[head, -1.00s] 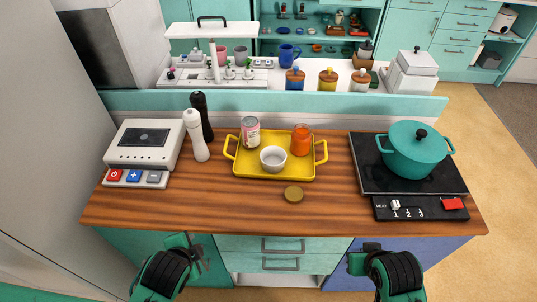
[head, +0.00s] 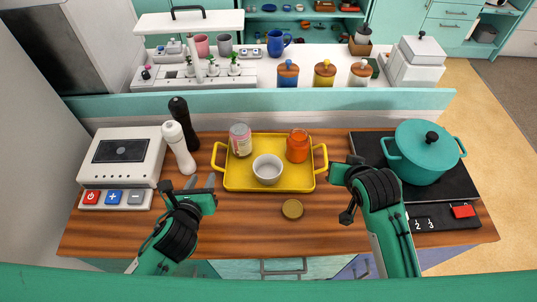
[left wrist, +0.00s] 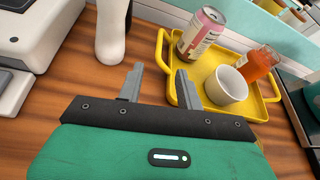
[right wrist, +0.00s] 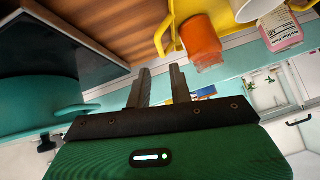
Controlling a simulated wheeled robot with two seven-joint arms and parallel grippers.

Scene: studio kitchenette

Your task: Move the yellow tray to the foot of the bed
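The yellow tray (head: 237,183) lies flat on the wooden counter, a handle at each end. On it are a pink-and-white can (head: 241,141), a grey-white bowl (head: 267,169) and an orange jar (head: 297,146). My left gripper (head: 200,182) is open and empty, just left of the tray's left handle; its spread fingers show in the left wrist view (left wrist: 157,82). My right gripper (head: 343,168) is close to the right handle; its fingers are apart and empty in the right wrist view (right wrist: 161,83). The bed is not in view.
White (head: 179,147) and black (head: 183,122) mills stand by the left handle, beside a white appliance (head: 120,152). A teal pot (head: 424,154) sits on the hob at right. A raised teal ledge (head: 250,101) runs behind.

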